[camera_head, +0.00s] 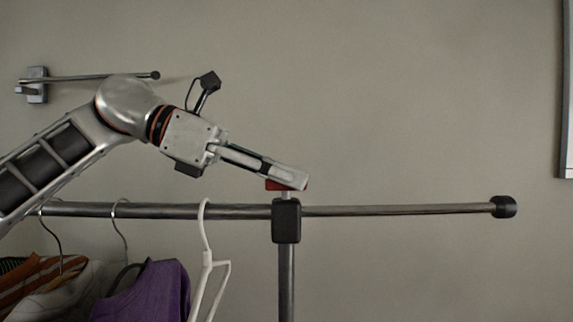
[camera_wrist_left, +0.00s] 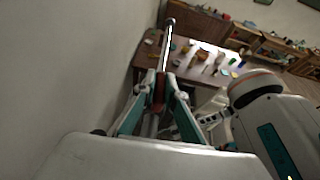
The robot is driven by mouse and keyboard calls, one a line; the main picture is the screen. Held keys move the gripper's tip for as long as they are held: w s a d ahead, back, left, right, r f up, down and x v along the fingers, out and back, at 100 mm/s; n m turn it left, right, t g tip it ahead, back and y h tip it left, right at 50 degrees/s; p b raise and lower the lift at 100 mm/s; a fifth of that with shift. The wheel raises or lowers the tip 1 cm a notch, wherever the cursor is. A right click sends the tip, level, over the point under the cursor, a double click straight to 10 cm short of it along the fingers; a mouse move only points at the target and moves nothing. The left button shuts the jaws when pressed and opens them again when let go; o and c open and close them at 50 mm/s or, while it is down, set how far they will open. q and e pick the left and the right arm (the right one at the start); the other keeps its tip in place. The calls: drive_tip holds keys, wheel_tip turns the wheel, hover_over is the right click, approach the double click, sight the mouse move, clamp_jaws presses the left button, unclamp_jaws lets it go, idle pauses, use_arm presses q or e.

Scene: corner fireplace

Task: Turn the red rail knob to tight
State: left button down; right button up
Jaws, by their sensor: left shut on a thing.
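The red rail knob (camera_head: 272,185) sits on top of the black clamp block (camera_head: 287,221) where the upright post meets the horizontal rail. My left gripper (camera_head: 290,179) reaches in from the left, sloping down, and its fingers are shut on the knob. Which way the knob is turned cannot be told. My right gripper is not in view.
The rail's black end cap (camera_head: 504,207) is at the right. A white hanger (camera_head: 206,262) and a purple garment (camera_head: 158,289) hang left of the post. A wall bracket (camera_head: 37,85) is at upper left. The wrist view shows a table (camera_wrist_left: 148,58) with several small objects.

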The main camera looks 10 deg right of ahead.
use_arm(q)
drive_tip(key=shift+m+g, duration=0.4)
drive_tip(key=shift+g, duration=0.1)
drive_tip(key=c, duration=2.1)
unclamp_jaws()
drive_tip(key=shift+a, duration=0.1)
drive_tip(key=v, duration=1.2)
drive_tip(key=shift+s, duration=0.1)
